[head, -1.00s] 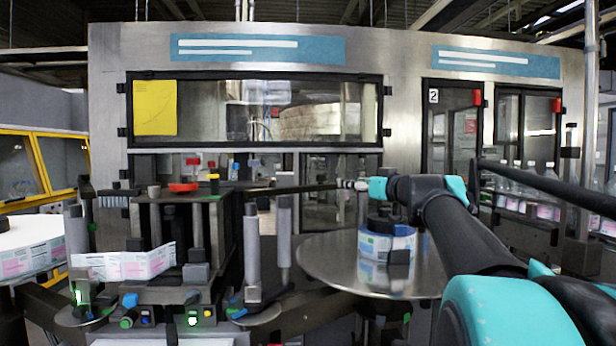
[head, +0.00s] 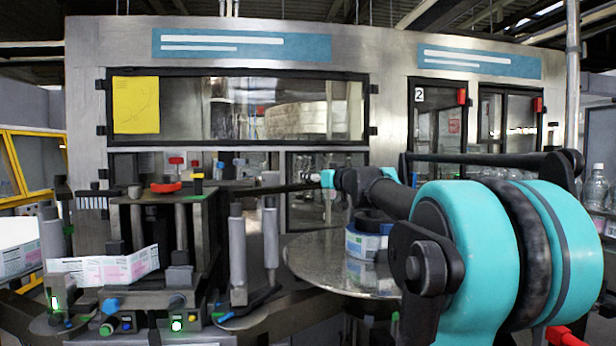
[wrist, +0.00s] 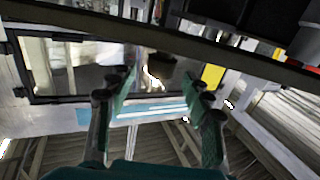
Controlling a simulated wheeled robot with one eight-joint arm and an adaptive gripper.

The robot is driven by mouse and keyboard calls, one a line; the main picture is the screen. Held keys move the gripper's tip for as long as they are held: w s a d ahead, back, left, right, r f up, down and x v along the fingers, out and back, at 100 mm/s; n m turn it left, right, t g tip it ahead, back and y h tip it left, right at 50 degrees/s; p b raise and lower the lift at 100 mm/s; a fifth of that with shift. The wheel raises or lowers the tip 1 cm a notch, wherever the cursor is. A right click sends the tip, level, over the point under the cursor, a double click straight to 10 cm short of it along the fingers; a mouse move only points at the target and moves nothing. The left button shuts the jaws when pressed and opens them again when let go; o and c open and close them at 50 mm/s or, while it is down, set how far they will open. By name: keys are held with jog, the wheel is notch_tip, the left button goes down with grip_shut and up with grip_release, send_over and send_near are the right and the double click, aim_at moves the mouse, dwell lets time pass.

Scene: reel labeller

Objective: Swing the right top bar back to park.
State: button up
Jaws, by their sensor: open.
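A thin dark bar (head: 268,188), which I take for the right top bar, reaches right from the top of the labelling station (head: 165,200). My gripper (head: 318,178) is at the bar's right end; I cannot tell whether they touch. In the wrist view the picture is upside down, and a long dark bar (wrist: 230,62) crosses just beyond the fingertips. There my gripper (wrist: 158,76) has its two teal fingers apart, with nothing between them. The bar's right end is partly hidden behind my gripper in the head view.
Upright grey posts (head: 237,250) stand beside the station. A glazed steel cabinet (head: 390,90) fills the back.

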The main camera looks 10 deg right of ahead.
jog(key=shift+x, duration=1.75)
jog(key=shift+c, duration=0.6)
grip_shut()
